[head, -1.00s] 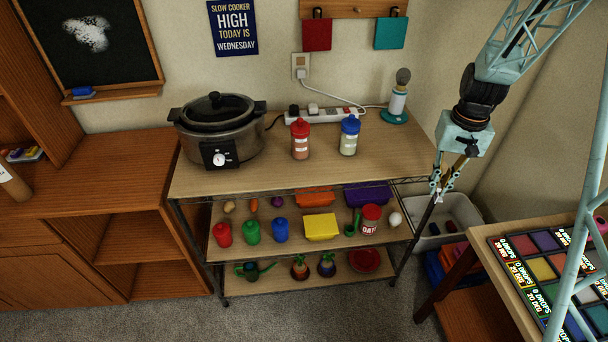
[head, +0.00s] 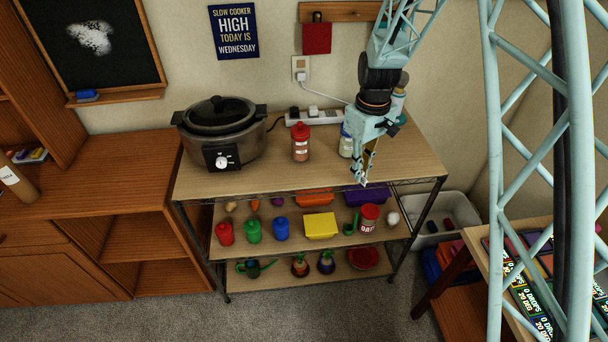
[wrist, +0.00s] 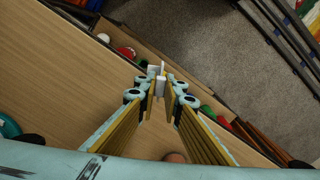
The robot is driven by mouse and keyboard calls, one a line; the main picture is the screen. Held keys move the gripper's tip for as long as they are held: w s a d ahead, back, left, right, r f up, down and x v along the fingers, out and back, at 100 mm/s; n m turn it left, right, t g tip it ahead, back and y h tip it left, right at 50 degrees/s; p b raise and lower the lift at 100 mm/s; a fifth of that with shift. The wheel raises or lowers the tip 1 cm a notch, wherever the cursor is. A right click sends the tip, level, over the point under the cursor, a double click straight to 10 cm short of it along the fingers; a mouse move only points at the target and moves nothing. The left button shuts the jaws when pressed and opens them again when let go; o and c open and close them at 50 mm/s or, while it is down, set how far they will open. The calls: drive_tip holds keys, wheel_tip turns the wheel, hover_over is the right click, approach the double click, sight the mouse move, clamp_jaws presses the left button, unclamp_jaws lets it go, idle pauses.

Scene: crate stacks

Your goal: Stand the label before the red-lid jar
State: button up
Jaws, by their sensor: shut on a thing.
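The red-lid jar (head: 300,142), with a white band on its front, stands upright on the top of the wire shelf unit, right of the slow cooker. My gripper (head: 362,181) points down near the front edge of that top, right of the red-lid jar and apart from it. In the wrist view my gripper (wrist: 160,84) is shut on a small white label (wrist: 157,70) at its fingertips. The label's face cannot be read. The blue-lid jar (head: 346,146) is partly hidden behind my gripper.
The slow cooker (head: 220,130) stands at the left of the top. A power strip (head: 314,116) lies behind the jars. The top's front, before the red-lid jar, is clear. Lower shelves hold coloured jars and a yellow tub (head: 320,225).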

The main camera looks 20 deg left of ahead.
drive_tip(key=s+a+n+p, duration=0.1)
drive_tip(key=s+a+n, duration=0.3)
drive_tip(key=a, duration=0.5)
drive_tip(key=s+a+r+n+p, duration=0.1)
drive_tip(key=s+a+n, duration=0.3)
drive_tip(key=a, duration=0.5)
drive_tip(key=s+a+r+n+p, duration=0.1)
drive_tip(key=s+a+n, duration=0.3)
drive_tip(key=a, duration=0.6)
drive_tip(key=shift+s+r+p, duration=0.25)
drive_tip(key=shift+s+p, duration=0.55)
drive_tip(key=shift+p, duration=0.05)
drive_tip(key=w+d, duration=0.3)
drive_tip(key=w+d+f, duration=0.1)
drive_tip(key=w+d, duration=0.2)
drive_tip(key=w, duration=0.1)
drive_tip(key=w+d+p, duration=0.1)
drive_tip(key=w+d, duration=0.2)
drive_tip(key=w, duration=0.1)
drive_tip(key=shift+d+f, duration=0.15)
drive_tip(key=shift+d, duration=0.15)
drive_tip(key=shift+w+d, duration=0.35)
drive_tip(key=shift+w, duration=0.05)
drive_tip(key=shift+d+f, duration=0.15)
drive_tip(key=shift+f, duration=1.7)
